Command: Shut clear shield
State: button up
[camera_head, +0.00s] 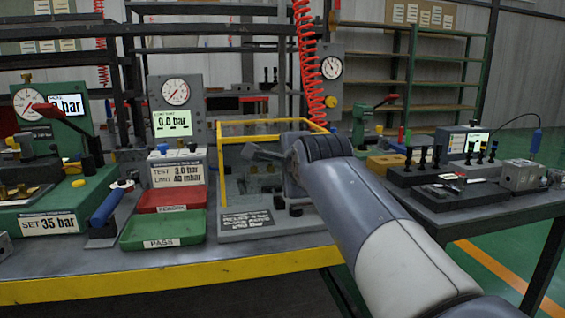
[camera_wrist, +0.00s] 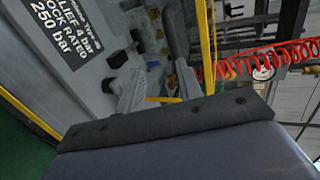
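The clear shield (camera_head: 221,170) is a see-through guard with a yellow frame over a grey test station in the middle of the bench. Its yellow edges also show in the wrist view (camera_wrist: 207,48). My gripper (camera_head: 262,153) is at the shield's front, and my wrist hides the frame's right front part. In the wrist view, my gripper (camera_wrist: 158,75) has its two grey fingers apart. A short yellow bar shows near the finger bases; I cannot tell whether they touch it. The shield's hinge is not clear to me.
A red tray (camera_head: 170,199) and a green tray (camera_head: 150,231) sit left of the station. A gauge unit (camera_head: 174,100) stands behind them. A red coiled hose (camera_head: 308,60) hangs just behind my wrist. Black valve blocks (camera_head: 425,176) stand on the right table.

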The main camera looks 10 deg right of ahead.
jog(key=p+v, duration=0.1)
jog(key=v, duration=0.5)
jog(key=shift+s+r, duration=0.2)
jog(key=b+x, duration=0.2)
jog(key=x, duration=0.7)
jog(key=shift+w, duration=0.35)
